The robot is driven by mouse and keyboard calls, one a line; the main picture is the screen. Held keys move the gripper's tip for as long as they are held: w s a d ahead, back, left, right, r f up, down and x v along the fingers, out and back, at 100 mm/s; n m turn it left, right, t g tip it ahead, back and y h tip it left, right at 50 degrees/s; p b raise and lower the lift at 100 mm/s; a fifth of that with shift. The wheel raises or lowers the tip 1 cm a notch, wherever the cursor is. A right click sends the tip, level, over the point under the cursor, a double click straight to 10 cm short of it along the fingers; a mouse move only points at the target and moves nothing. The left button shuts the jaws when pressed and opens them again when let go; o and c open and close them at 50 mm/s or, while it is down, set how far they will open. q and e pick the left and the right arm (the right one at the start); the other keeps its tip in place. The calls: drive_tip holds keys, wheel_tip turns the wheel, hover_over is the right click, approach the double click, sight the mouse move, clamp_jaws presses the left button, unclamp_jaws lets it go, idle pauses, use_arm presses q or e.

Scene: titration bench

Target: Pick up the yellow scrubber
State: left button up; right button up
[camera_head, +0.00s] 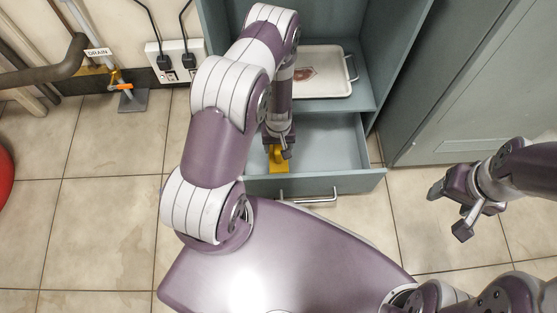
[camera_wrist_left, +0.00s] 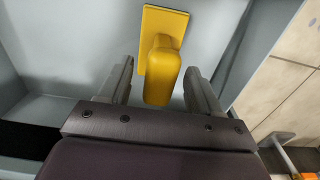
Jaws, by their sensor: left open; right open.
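The yellow scrubber (camera_head: 278,158) lies in the open drawer (camera_head: 335,184) of the grey-green cabinet. In the left wrist view the scrubber (camera_wrist_left: 161,70) shows a flat plate at the far end and a raised rounded handle nearer me. My left gripper (camera_head: 281,147) reaches down into the drawer above the scrubber. In the left wrist view its two fingers (camera_wrist_left: 160,85) are apart, one on each side of the handle, with gaps visible. My right gripper (camera_head: 453,208) is open and empty over the floor at the right. My left arm hides part of the drawer and cabinet.
A white tray (camera_head: 336,88) with a reddish patch lies on the shelf above the drawer. The drawer handle (camera_head: 308,199) faces me. Cabinet walls stand close around my left arm. A drain pipe and wall sockets (camera_head: 176,62) are at left.

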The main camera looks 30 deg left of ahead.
use_arm(q)
drive_tip(key=shift+f, duration=0.6)
drive_tip(key=shift+r, duration=0.15)
use_arm(e)
drive_tip(key=shift+f, duration=0.3)
use_arm(q)
clamp_jaws()
wheel_tip(320, 180, up, 10)
drive_tip(key=p, duration=0.7)
drive_tip(key=shift+p, duration=0.4)
use_arm(e)
wheel_tip(320, 180, up, 7)
drive_tip(key=shift+r, duration=0.2)
use_arm(q)
drive_tip(key=c, duration=0.9)
unclamp_jaws()
drive_tip(key=shift+c, duration=0.2)
